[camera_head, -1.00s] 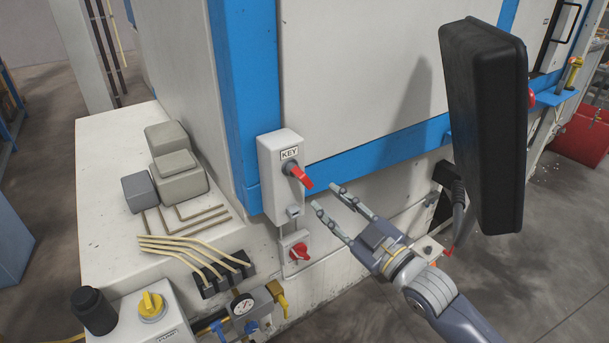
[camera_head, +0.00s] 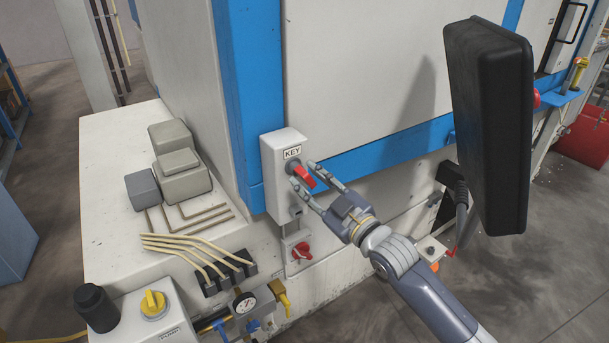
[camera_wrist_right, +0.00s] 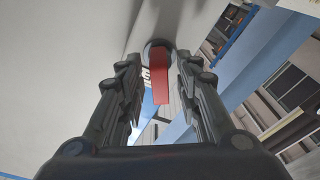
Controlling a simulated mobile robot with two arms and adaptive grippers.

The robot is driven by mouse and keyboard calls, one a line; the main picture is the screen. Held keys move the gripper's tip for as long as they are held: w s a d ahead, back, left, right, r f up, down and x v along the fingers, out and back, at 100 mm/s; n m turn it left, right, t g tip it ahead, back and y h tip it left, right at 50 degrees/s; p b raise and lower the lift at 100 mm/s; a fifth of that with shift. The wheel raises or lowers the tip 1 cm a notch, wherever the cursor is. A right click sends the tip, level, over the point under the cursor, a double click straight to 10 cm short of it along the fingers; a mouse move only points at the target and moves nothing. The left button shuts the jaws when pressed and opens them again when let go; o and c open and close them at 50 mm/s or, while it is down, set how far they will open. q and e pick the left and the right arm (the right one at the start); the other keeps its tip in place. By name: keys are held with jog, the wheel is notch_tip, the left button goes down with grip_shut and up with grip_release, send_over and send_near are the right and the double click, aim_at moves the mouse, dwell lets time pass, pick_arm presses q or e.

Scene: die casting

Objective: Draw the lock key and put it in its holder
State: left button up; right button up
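The red lock key (camera_head: 305,176) sits in the grey box (camera_head: 276,191) labelled KEY on the machine's corner. In the right wrist view the red key (camera_wrist_right: 161,84) lies between the two fingers, with a gap on each side. My right gripper (camera_head: 302,180) is open, its fingers on either side of the key; it also shows in the right wrist view (camera_wrist_right: 158,68). A small grey fitting (camera_head: 296,211) is at the lower end of the box; I cannot tell whether it is the holder. My left gripper is not in view.
A red rotary switch (camera_head: 301,251) is below the key box. A black panel (camera_head: 487,125) hangs at the right, near my right arm. Grey blocks (camera_head: 180,175) and bent rods (camera_head: 185,246) are on the left ledge. A gauge (camera_head: 244,303) and valves are below.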

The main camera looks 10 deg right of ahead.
grip_shut()
